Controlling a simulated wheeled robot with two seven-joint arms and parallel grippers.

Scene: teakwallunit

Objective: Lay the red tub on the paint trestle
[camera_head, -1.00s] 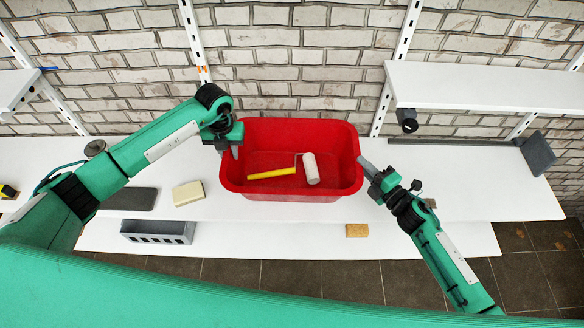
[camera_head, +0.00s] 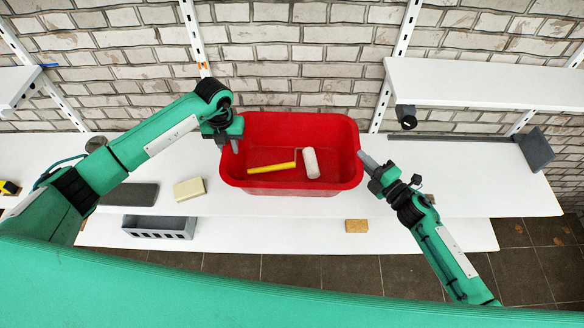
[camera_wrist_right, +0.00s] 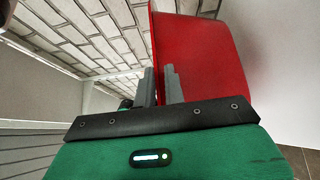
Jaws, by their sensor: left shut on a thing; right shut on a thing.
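The red tub (camera_head: 292,187) is upright between my two grippers, above or on the white wall-unit shelf; I cannot tell whether it touches. A paint roller with a yellow handle (camera_head: 272,168) and white sleeve lies inside it. My left gripper (camera_head: 228,143) is shut on the tub's left rim. My right gripper (camera_head: 366,160) is shut on its right rim. In the right wrist view, the right gripper's fingers (camera_wrist_right: 161,84) grip the edge of the tub wall (camera_wrist_right: 205,55). I can make out no paint trestle in these frames.
A cream block (camera_head: 189,189) and a dark flat pad (camera_head: 130,195) lie left. A grey slotted tray (camera_head: 158,228) and a tan sponge (camera_head: 356,226) are on the lower shelf. An upper shelf (camera_head: 490,88) juts out right.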

